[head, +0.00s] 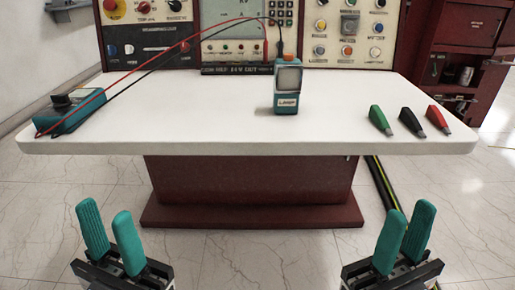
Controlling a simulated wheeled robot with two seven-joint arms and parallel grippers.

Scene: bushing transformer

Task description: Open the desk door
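The desk (200,142) has a white top on a dark red pedestal base (250,183). The base shows a plain front under the tabletop, and no door edge or handle can be made out clearly on it. My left gripper (108,232) is at the lower left, in front of the desk, with its two teal fingers apart and nothing between them. My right gripper (405,230) is at the lower right, also with its fingers apart and empty. Both are clear of the desk.
On the desk are a teal meter (70,110) with red and black leads, a teal handheld device (288,85), and green (380,120), black (412,121) and red (438,118) clips. A control panel (240,40) stands behind. A red cabinet (465,60) stands at right.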

